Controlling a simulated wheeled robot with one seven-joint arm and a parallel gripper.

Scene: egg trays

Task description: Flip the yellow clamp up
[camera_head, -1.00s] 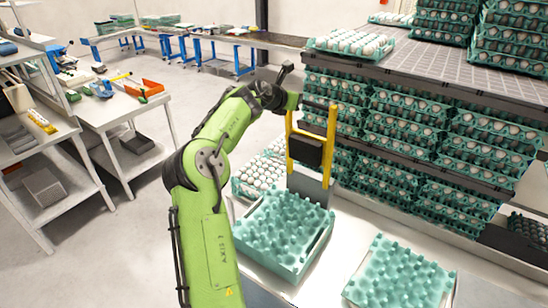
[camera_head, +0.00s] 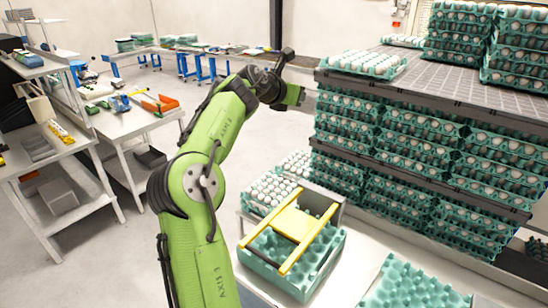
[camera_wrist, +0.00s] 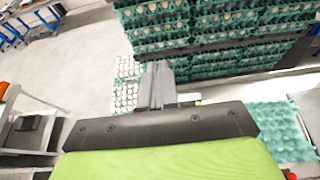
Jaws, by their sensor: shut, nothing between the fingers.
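The yellow clamp (camera_head: 300,226) lies tilted down over the teal egg tray stack (camera_head: 312,285) at the table's near edge. Its frame joins a grey bracket (camera_head: 325,198) behind the stack. My gripper (camera_wrist: 157,78) is shut and empty in the wrist view, its grey fingers together. In the head view the arm's end is above and behind the clamp, apart from it, in front of the shelving. The fingers are hard to make out there. The clamp is not clearly visible in the wrist view.
Trays of white eggs (camera_head: 270,188) stand behind the clamp. Tall shelving with stacked egg trays (camera_head: 420,150) fills the right side. Another teal tray (camera_head: 415,285) lies at front right. A workbench (camera_head: 125,125) with tools stands at left. The floor between is clear.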

